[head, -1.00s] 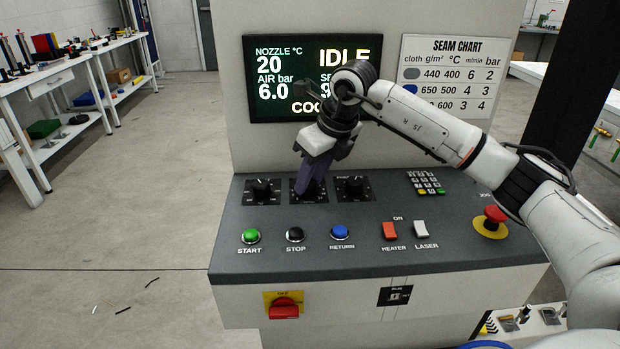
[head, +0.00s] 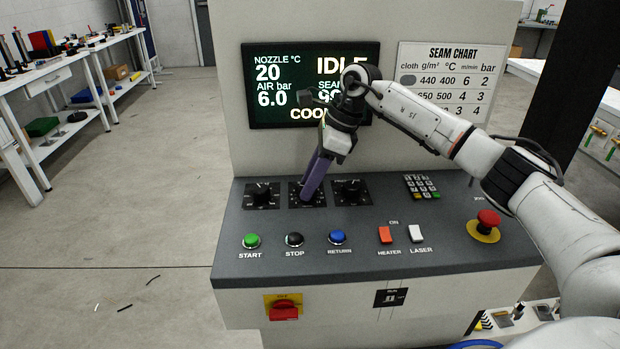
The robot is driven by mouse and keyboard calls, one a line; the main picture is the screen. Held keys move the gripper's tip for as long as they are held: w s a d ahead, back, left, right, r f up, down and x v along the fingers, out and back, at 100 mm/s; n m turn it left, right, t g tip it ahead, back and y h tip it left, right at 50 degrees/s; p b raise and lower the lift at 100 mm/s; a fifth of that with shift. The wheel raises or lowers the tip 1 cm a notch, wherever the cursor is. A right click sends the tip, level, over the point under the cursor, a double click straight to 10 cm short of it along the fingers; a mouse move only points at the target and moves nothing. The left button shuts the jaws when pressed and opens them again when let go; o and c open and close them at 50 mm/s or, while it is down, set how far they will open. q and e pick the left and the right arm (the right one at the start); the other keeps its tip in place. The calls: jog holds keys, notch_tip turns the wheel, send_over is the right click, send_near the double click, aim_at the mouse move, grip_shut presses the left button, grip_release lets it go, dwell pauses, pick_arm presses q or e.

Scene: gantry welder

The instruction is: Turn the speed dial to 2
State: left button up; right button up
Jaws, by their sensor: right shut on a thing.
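The control panel (head: 300,260) has three dials in a row along its back. The middle dial (head: 307,194) is largely hidden by my right gripper (head: 307,194), whose purple fingers are shut on its knob from above. Its pointer and its scale cannot be read. The left dial (head: 262,193) and the right dial (head: 351,191) stand free on either side. The dial labels are too small to read, so I cannot tell by name which is the speed dial. The screen (head: 268,85) shows IDLE, nozzle 20 and air 6.0, partly covered by my right arm. My left gripper is not in view.
Green start (head: 251,241), black stop (head: 294,240) and blue return (head: 337,238) buttons line the panel's front. Heater (head: 385,235) and laser (head: 416,233) switches, a keypad (head: 422,186) and a red mushroom button (head: 488,219) lie to the right. A seam chart (head: 450,82) hangs above.

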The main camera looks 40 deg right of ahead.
dwell(0.4)
jog(key=o, duration=1)
jog(key=shift+o, duration=0.2)
jog(key=v, duration=1)
jog(key=shift+r+b, duration=0.2)
jog(key=shift+b, duration=0.15)
jog(key=shift+w, duration=0.1)
